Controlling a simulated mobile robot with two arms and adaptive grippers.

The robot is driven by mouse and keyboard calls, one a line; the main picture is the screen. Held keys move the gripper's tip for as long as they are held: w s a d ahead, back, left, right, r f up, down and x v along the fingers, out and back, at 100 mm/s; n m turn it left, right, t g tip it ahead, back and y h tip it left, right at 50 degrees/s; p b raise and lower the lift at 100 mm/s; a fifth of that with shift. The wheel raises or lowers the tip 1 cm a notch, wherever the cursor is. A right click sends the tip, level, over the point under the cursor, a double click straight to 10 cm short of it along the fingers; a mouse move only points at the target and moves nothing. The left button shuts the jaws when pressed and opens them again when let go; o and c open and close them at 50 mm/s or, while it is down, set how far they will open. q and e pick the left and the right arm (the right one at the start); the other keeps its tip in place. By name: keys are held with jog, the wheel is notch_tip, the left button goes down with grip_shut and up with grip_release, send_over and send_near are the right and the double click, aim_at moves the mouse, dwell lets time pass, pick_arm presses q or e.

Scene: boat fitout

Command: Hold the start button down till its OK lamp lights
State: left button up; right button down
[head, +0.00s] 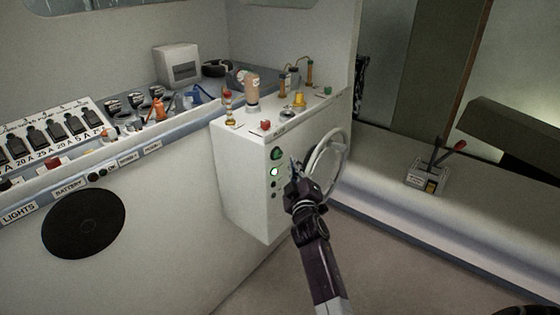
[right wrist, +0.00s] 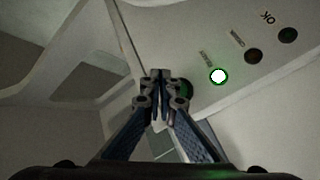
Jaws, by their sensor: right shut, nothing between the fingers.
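The green start button (head: 276,153) is at the top of a column on the front of a white console. In the right wrist view the button (right wrist: 187,91) is partly hidden behind my fingers. A lamp next to it (head: 274,171) glows bright green and shows white-hot in the wrist view (right wrist: 218,76). A middle lamp (right wrist: 253,56) is dark. The lamp by the OK label (right wrist: 288,35) is dark too. My right gripper (head: 293,166) is shut and empty, right of the column in the head view; I cannot tell whether it touches the button.
A pale handwheel (head: 328,165) stands close to the right of my right gripper. Knobs, a bottle (head: 252,90) and small fittings crowd the console top. A switch panel (head: 45,138) runs along the left. A lever box (head: 427,178) sits on the right ledge.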

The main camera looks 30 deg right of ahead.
jog(key=shift+w+a+b, duration=0.35)
jog(key=shift+w, duration=0.55)
dwell(0.8)
jog(key=shift+w+a+b, duration=0.2)
jog(key=shift+w+b, duration=0.1)
jog(key=shift+w, duration=0.1)
jog(key=shift+w+a+b, duration=0.2)
jog(key=shift+w+b, duration=0.2)
jog(key=shift+w, duration=0.05)
dwell(0.7)
dwell(0.9)
jog(key=shift+s+d+p, duration=0.35)
jog(key=shift+s+p, duration=0.2)
jog(key=shift+s, duration=0.3)
